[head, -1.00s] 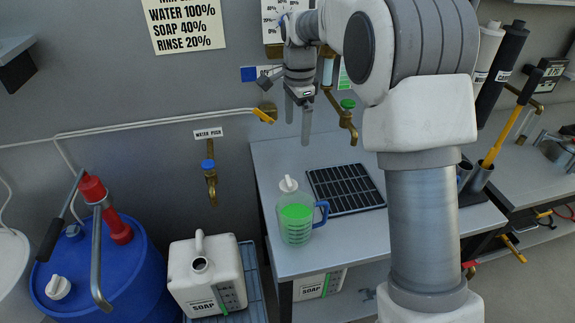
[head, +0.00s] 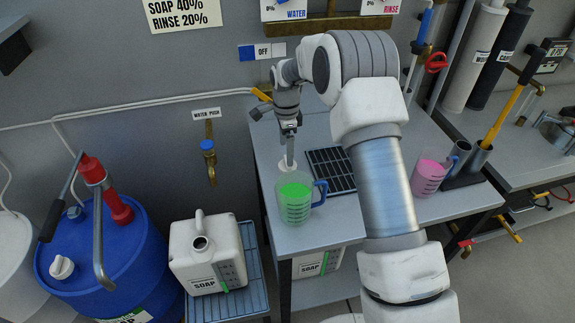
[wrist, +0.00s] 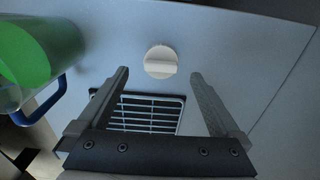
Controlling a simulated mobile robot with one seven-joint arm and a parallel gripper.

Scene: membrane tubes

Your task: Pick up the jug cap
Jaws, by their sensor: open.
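The jug cap, a white round disc with a raised grip ridge, lies on the grey tabletop behind the green-liquid jug. It shows in the wrist view (wrist: 160,62) beyond my fingertips, roughly centred between them. In the head view the cap (head: 283,161) is partly hidden by a finger. My gripper (wrist: 160,75) is open and empty. In the head view my gripper (head: 289,148) points down over the table near the cap. The clear measuring jug (head: 295,203) with green liquid and a blue handle stands close in front of the cap.
A dark slotted grate (head: 331,170) lies right of the cap. A jug of pink liquid (head: 428,177) stands at the table's right. A white soap canister (head: 207,258) and a blue drum (head: 110,262) stand left of the table. A brass tap (head: 208,160) is on the wall.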

